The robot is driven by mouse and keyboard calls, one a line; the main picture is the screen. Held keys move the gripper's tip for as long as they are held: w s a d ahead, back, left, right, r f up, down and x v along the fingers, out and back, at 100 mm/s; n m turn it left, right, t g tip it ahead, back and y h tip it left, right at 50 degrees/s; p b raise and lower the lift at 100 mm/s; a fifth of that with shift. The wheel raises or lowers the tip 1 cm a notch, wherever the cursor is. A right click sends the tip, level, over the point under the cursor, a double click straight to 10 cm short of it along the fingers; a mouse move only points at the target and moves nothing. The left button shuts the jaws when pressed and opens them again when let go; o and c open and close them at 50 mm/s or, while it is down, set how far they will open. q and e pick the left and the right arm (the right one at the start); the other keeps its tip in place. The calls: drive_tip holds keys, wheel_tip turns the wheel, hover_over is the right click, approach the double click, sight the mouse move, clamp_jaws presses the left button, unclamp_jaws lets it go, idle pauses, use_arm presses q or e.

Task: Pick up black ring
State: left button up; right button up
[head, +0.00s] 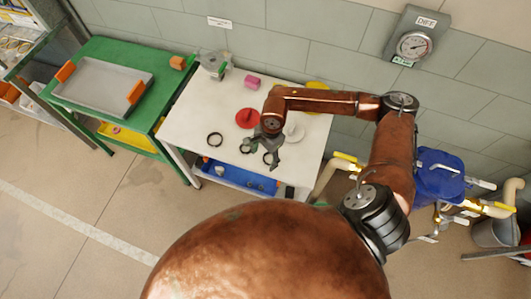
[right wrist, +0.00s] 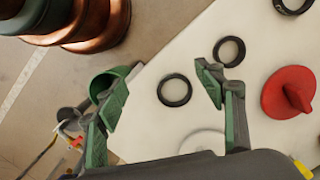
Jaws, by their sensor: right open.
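Three black rings lie flat and apart on the white table (head: 186,128). One ring (head: 215,139) is clear of the gripper, at the left; it is cut by the top edge in the right wrist view (right wrist: 293,5). A second ring (right wrist: 229,51) lies just beyond the right-hand finger. A third ring (right wrist: 174,90) shows between the two fingers, with nothing gripped. My right gripper (head: 262,152) is open and empty, pointing down over the table's front part; its fingers partly hide the two nearer rings in the head view. My left gripper is not in view.
A red disc with a handle (head: 247,118), a pale disc (head: 293,132) and a pink block (head: 252,82) sit on the table. A blue tray (head: 238,176) is below.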

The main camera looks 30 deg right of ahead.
drive_tip(key=h, duration=0.2)
hover_over(270, 160)
drive_tip(key=shift+s+f, duration=0.3)
drive_tip(key=shift+f, duration=0.65)
drive_tip(key=f, duration=0.5)
drive_tip(key=shift+w+f, duration=0.35)
drive_tip(key=c, duration=1)
